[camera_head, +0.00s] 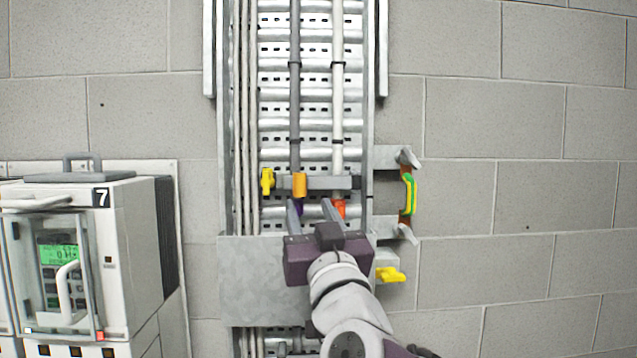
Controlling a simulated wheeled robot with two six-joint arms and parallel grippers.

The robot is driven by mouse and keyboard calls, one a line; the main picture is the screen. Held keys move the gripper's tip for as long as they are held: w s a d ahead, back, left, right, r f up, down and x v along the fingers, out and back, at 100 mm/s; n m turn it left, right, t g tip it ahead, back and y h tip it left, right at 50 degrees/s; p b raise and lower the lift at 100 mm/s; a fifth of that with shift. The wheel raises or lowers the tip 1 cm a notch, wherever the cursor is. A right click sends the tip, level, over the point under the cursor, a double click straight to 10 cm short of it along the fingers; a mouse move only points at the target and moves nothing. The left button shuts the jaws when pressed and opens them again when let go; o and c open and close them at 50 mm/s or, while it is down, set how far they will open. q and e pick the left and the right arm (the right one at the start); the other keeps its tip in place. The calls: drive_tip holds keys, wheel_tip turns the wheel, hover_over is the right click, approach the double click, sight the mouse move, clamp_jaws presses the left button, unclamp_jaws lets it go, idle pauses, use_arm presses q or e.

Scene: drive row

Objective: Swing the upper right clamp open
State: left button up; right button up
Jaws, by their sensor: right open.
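A yellow knob (267,180) is at the bar's left end, and an orange block (299,186) sits over the dark cable. Whether the bar is latched at its right end is too small to tell. My right gripper (309,206) is open, with its fingers pointing up just below the bar. I cannot tell whether they touch anything. My left gripper is not in view.
A grey plate (255,285) covers the lower ladder. A second yellow knob (391,275) and a green-yellow strap (410,194) are at right. A white cabinet (130,230) stands left.

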sight(301, 187)
drive_tip(key=p+x, duration=0.2)
drive_tip(key=x, duration=0.1)
drive_tip(key=shift+w+a+r, duration=0.15)
drive_tip(key=shift+a+r, duration=0.15)
drive_tip(key=shift+r, duration=0.05)
drive_tip(key=x, duration=0.1)
drive_tip(key=p+x, duration=0.1)
drive_tip(key=x, duration=0.1)
drive_tip(key=p+x, duration=0.1)
drive_tip(key=shift+w+d+f, duration=0.15)
drive_tip(key=shift+w+d, duration=0.2)
drive_tip(key=shift+d, duration=0.1)
drive_tip(key=shift+w, duration=0.35)
drive_tip(key=shift+s+a, duration=0.2)
drive_tip(key=shift+a, duration=0.1)
drive_tip(key=shift+d, duration=0.1)
clamp_jaws()
drive_tip(key=shift+f, duration=0.1)
